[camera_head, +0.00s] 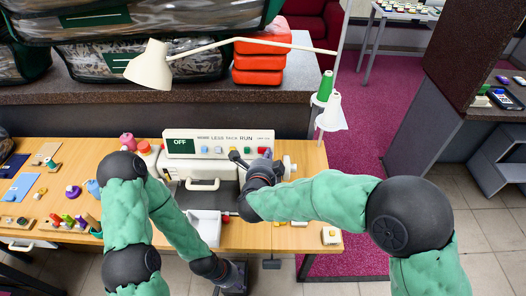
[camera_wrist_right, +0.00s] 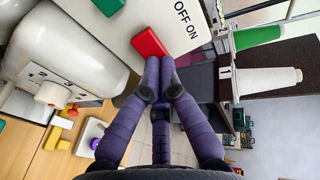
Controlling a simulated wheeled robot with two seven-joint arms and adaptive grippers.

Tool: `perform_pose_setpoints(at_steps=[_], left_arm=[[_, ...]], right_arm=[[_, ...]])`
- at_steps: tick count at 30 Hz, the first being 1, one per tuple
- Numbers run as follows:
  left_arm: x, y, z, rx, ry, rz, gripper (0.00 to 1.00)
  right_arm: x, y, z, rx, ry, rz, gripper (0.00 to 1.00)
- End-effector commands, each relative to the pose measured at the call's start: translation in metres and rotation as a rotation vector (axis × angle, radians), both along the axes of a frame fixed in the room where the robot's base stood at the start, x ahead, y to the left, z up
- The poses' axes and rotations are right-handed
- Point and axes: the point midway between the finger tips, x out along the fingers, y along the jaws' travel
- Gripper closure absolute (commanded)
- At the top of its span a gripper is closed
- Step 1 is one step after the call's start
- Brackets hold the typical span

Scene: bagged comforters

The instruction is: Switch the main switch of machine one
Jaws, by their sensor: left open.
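The machine (camera_head: 215,134) is a white sewing machine on the wooden table, with a green display reading OFF (camera_head: 181,146) and a row of coloured buttons. A red switch (camera_wrist_right: 150,42) sits by the lettering OFF ON on its white panel (camera_wrist_right: 185,20) in the right wrist view. My right gripper (camera_wrist_right: 160,62) has its purple fingers closed together, tips just below the red switch; I cannot tell whether they touch it. In the head view my right gripper (camera_head: 254,160) is in front of the panel's right part. My left gripper (camera_head: 233,280) is low, by the table's front edge, open and apparently empty.
Thread cones (camera_head: 326,86) stand on a holder at the right. Small coloured items (camera_head: 73,192) lie on the table's left.

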Motion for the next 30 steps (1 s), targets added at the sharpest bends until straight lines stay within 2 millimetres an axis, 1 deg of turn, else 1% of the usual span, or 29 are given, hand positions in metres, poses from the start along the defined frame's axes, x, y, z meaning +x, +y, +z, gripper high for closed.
perform_pose_setpoints(at_steps=[5,14,17,30], left_arm=[[0.000,0.000,-0.002,0.000,0.000,0.000,0.54],[0.000,0.000,-0.001,0.000,0.000,0.000,0.54],[0.000,0.000,0.002,0.000,0.000,0.000,0.54],[0.000,0.000,0.014,0.000,0.000,0.000,0.54]], right_arm=[[0.005,-0.002,0.000,0.002,-0.005,-0.005,1.00],[0.002,-0.001,0.001,0.002,-0.002,-0.002,1.00],[-0.003,0.001,0.003,0.003,-0.002,0.000,1.00],[-0.039,0.006,0.015,0.001,-0.002,0.000,1.00]])
